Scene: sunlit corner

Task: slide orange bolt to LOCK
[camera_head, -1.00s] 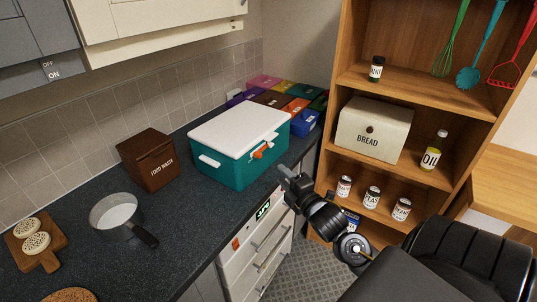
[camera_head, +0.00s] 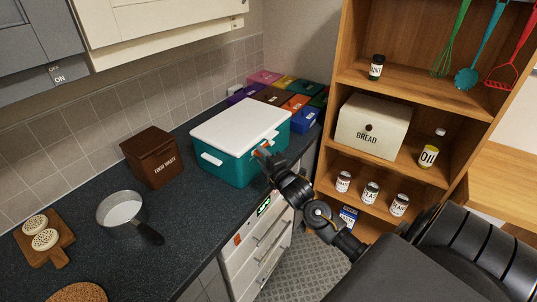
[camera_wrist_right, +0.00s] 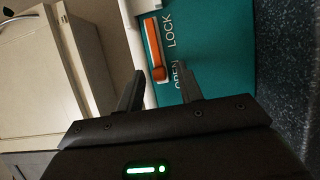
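The teal cool box (camera_head: 229,167) with a white lid (camera_head: 240,127) stands on the dark worktop. In the right wrist view its teal front (camera_wrist_right: 215,65) carries the words LOCK and OPEN. The orange bolt (camera_wrist_right: 154,45) sits on a white plate beside the words, with its round knob at the OPEN end. My right gripper (camera_wrist_right: 160,84) is open, its fingertips just short of the knob and on either side of it. My left gripper is out of view.
A brown food waste bin (camera_head: 152,156), a pan (camera_head: 120,210) and a wooden board (camera_head: 45,240) are on the worktop left of the box. Several coloured boxes (camera_head: 297,103) stand behind it. A wooden shelf unit (camera_head: 350,80) with a bread bin (camera_head: 373,130) stands to the right.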

